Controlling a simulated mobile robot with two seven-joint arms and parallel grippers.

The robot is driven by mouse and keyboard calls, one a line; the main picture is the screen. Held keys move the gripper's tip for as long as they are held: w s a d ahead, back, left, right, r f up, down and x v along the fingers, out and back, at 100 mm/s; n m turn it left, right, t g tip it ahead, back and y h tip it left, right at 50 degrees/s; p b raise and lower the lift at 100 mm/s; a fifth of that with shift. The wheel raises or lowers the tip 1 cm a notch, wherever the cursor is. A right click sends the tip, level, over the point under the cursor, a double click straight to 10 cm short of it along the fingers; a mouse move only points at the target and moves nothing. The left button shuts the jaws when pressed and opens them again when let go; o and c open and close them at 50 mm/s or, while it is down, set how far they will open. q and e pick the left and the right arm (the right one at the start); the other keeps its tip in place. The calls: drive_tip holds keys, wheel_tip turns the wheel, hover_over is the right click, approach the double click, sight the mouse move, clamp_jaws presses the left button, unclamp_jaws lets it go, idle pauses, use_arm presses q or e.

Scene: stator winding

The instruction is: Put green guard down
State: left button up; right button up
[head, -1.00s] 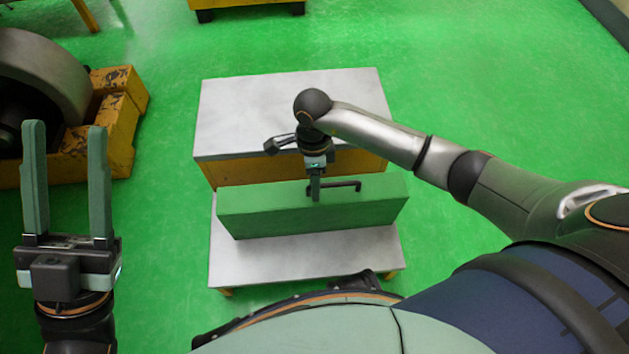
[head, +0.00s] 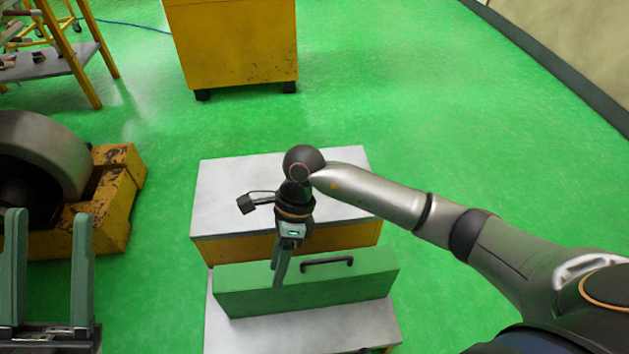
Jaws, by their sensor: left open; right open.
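The green guard (head: 335,288) is a long green box-like piece with a black handle (head: 327,263) on top. It rests on the lower white step (head: 300,335) of a stepped yellow-and-white stand. My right gripper (head: 280,270) points down at the guard, left of the handle and apart from it. It is open, though its fingers overlap in this view. My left gripper (head: 42,260) is open and empty at the lower left, fingers pointing up, away from the guard.
The upper white top (head: 235,190) of the stand lies behind the guard. A large grey wheel-like part (head: 50,150) sits on a yellow base (head: 115,200) at the left. A yellow cabinet (head: 230,45) stands at the back. Green floor is clear on the right.

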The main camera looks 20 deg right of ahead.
drive_tip(key=s+a+r+m+g+y, duration=0.1)
drive_tip(key=s+a+r+g+y, duration=0.1)
drive_tip(key=s+a+r+y, duration=0.55)
drive_tip(key=s+a+r+m+y, duration=0.2)
drive_tip(key=r+m+y, duration=0.15)
drive_tip(key=r, duration=0.25)
drive_tip(key=s+a+r+m+y, duration=0.2)
drive_tip(key=r+y, duration=0.2)
drive_tip(key=r, duration=0.3)
drive_tip(key=w+d+r+m+t+h, duration=0.2)
drive_tip(key=d+r+m+t, duration=0.4)
drive_tip(key=m+t, duration=0.7)
drive_tip(key=w+d+r+m+t+h, duration=0.2)
drive_tip(key=d+r+m+t, duration=0.3)
drive_tip(key=d+m+t, duration=0.5)
drive_tip(key=m+t, duration=0.4)
drive_tip(key=m, duration=0.5)
drive_tip(key=shift+w+d+r+h, duration=0.3)
drive_tip(key=shift+w+d+r, duration=0.05)
drive_tip(key=shift+w, duration=0.05)
drive_tip(key=shift+a, duration=0.1)
